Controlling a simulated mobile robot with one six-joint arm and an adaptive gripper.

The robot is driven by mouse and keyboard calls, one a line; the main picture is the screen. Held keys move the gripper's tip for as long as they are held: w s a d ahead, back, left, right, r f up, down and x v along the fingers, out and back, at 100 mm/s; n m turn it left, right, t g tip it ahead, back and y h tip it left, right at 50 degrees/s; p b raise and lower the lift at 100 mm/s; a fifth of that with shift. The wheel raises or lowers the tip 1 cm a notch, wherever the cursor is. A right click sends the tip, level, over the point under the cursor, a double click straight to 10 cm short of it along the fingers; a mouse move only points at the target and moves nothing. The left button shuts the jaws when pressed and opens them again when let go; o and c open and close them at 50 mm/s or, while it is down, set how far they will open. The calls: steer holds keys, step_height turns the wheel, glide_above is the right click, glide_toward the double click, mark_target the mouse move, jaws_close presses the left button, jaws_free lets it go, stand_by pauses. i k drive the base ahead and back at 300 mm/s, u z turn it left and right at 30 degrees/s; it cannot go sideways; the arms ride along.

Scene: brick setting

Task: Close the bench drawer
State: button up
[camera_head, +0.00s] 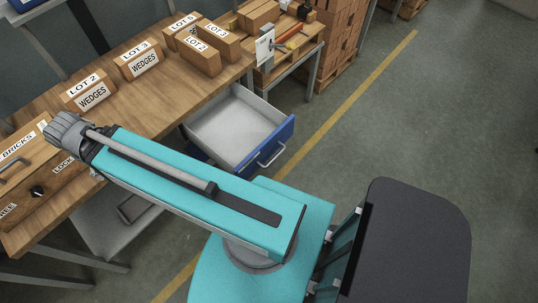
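The bench drawer (232,125) is pulled well out from under the wooden bench (150,101). It has a pale grey inside that looks empty and a blue front (280,137) with a light bar handle (271,155). My teal arm crosses in front of the bench, and the near left part of the drawer is partly behind it. My gripper does not show in this view, and nothing of mine is seen touching the handle.
Boxes of wedges (89,95) and other labelled boxes stand along the bench top. A wooden case (36,185) sits at the bench's left end. A smaller table (283,59) with tools and stacked cartons (342,42) stand behind. Open floor (430,120) lies right of the yellow line.

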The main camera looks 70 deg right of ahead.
mark_target(238, 129)
steer(key=z, duration=2.5)
steer(key=k, duration=0.2)
steer(key=u, duration=0.4)
